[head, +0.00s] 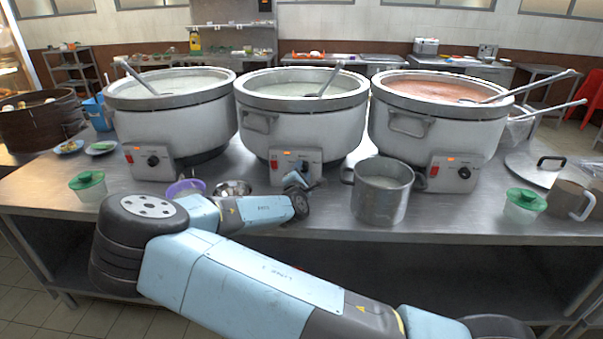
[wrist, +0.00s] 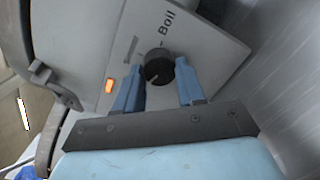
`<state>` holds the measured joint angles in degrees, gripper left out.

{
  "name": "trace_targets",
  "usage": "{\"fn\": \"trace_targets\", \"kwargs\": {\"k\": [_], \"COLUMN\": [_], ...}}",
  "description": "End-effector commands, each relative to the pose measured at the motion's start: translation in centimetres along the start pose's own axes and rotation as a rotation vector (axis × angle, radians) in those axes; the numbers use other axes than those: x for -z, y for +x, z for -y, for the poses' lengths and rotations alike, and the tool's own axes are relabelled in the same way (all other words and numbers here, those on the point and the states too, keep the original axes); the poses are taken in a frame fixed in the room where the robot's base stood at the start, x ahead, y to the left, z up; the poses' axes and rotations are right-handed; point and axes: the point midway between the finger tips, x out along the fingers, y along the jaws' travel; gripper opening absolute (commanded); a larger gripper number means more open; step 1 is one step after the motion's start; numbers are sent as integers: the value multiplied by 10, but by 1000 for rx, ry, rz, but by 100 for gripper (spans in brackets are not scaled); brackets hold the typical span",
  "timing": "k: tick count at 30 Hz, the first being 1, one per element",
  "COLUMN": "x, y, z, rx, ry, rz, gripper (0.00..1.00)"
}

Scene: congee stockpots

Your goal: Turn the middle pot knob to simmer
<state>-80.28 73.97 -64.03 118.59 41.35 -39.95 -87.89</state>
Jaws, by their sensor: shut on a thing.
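The middle pot (head: 300,115) is a large white stockpot with a ladle in pale congee, standing on the steel table. Its control box (head: 287,172) faces me, with an orange light. My gripper (head: 300,182) is at the right part of this box and hides its knob in the head view. In the wrist view the black round knob (wrist: 158,66) sits between the two blue fingers of my gripper (wrist: 159,80), which are shut on it. The word "Boil" shows beside the knob, and its white mark points away from that word. Other dial lettering is not readable.
A steel saucepan (head: 381,190) stands close to the right of my gripper. A small metal bowl (head: 232,188) and a purple bowl (head: 186,187) lie left of it. Similar pots stand at left (head: 172,112) and right (head: 438,118), each with its own knob.

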Motion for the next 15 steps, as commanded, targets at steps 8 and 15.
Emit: {"fn": "trace_targets", "kwargs": {"k": [8,15], "x": [0,1], "y": [0,-1], "z": [2,1], "rx": [4,8], "ry": [2,62], "rz": [0,-5], "gripper": [8,8]}}
